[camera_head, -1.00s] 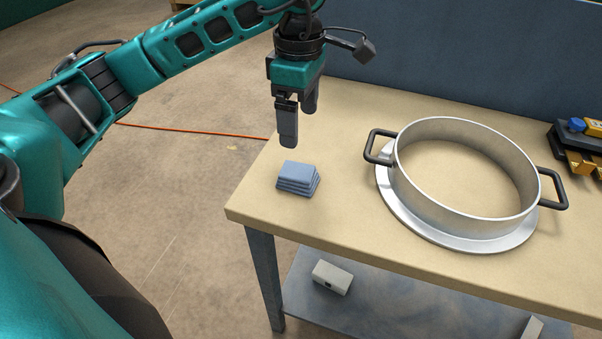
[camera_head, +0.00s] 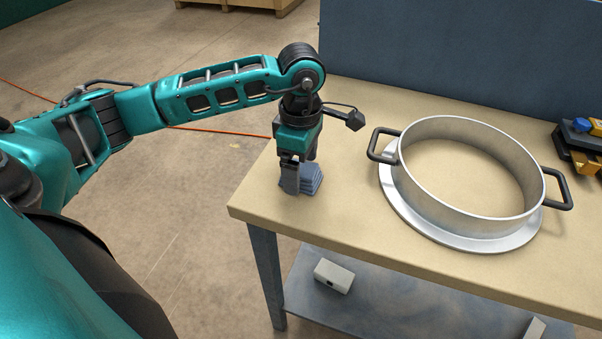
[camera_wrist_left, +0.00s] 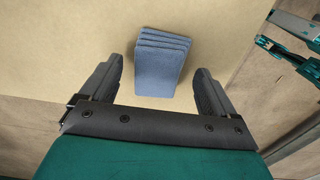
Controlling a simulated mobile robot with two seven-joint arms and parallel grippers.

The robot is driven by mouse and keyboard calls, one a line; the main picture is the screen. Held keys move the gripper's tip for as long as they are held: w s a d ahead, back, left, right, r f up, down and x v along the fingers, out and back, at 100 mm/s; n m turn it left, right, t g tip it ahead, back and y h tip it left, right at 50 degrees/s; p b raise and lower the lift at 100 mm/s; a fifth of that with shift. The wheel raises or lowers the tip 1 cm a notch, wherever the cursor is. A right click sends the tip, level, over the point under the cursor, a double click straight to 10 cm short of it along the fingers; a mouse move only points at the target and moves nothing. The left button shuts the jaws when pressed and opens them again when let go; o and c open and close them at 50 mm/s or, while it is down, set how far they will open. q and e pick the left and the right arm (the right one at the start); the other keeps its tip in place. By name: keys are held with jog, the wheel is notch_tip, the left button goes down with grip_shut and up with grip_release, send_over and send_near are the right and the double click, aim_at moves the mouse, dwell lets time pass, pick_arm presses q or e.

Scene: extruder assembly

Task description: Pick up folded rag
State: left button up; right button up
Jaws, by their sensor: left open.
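The folded rag (camera_head: 311,180) is a small blue-grey stack of layers near the left end of the workbench top. My left gripper (camera_head: 301,183) is lowered over it and partly covers it in the head view. In the left wrist view the folded rag (camera_wrist_left: 160,65) lies between and slightly beyond the open fingers of my left gripper (camera_wrist_left: 158,72). A gap shows between the rag and each finger. My right gripper is not in view.
The workbench (camera_head: 345,220) holds a large metal ring with a flange and two black handles (camera_head: 465,185) right of the rag. Blue and yellow items (camera_head: 582,145) sit at the far right edge. A grey block (camera_head: 334,276) lies on the lower shelf. A blue-grey panel stands behind.

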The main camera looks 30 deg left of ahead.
aim_at(301, 169)
pick_arm(q)
jog(key=c, duration=1.1)
jog(key=shift+c, duration=0.2)
jog(key=shift+r, duration=0.1)
notch_tip(301, 169, up, 20)
jog(key=p, duration=0.2)
jog(key=shift+p, duration=0.3)
